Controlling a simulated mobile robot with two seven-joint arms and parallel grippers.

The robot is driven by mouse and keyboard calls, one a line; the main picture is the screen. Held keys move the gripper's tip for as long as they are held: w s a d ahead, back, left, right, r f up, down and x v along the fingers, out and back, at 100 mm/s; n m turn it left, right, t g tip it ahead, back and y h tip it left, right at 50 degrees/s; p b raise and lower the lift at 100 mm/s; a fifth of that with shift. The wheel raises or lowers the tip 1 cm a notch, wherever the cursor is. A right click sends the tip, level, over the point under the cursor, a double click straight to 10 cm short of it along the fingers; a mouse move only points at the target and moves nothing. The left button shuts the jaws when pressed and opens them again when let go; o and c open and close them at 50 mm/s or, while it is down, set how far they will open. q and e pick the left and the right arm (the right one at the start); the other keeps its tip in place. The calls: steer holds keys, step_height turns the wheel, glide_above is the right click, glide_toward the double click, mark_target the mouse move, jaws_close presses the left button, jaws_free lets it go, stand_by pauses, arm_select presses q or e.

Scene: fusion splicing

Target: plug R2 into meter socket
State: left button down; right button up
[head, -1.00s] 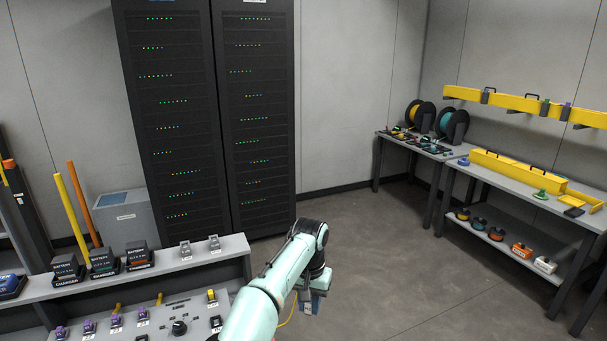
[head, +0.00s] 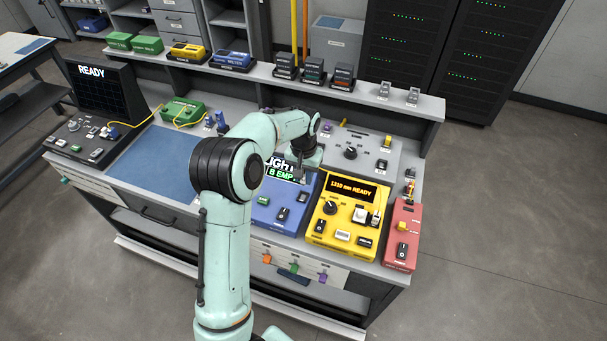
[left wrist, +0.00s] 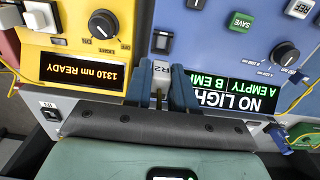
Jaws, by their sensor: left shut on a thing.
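The blue meter (head: 266,214) sits on the bench, its display partly hidden behind my left arm; in the left wrist view the display (left wrist: 236,98) reads NO LIGHT, A EMPTY. My left gripper (head: 303,172) is over the far right part of the meter, near the yellow source. In the left wrist view its blue fingers (left wrist: 166,84) are shut on a small piece labelled R2 (left wrist: 163,70). A dark-framed part (left wrist: 162,42) of the meter lies just beyond the fingertips; I cannot tell whether R2 touches it. My right gripper is out of view.
The yellow source (head: 343,222), reading 1310 nm READY, stands close to the right of the meter. A red box (head: 402,237) is further right. A blue mat (head: 150,160) and a green device (head: 184,112) with yellow fibre lie to the left. Black chargers stand on the shelf behind.

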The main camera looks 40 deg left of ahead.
arm_select(q)
steer(key=shift+s+a+f+b, duration=0.15)
steer(key=shift+f+b, duration=0.75)
steer(key=shift+f, duration=1.65)
steer(key=shift+f+b, duration=0.3)
steer(key=shift+f, duration=0.4)
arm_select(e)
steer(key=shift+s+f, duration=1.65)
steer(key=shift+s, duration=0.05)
arm_select(q)
steer(key=shift+s, duration=0.2)
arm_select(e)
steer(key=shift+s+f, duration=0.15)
arm_select(q)
steer(key=shift+f, duration=0.55)
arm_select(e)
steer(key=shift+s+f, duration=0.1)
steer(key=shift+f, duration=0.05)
arm_select(q)
steer(key=c, duration=0.9)
jaws_free()
steer(key=shift+o, duration=0.2)
steer(key=shift+r, duration=0.1)
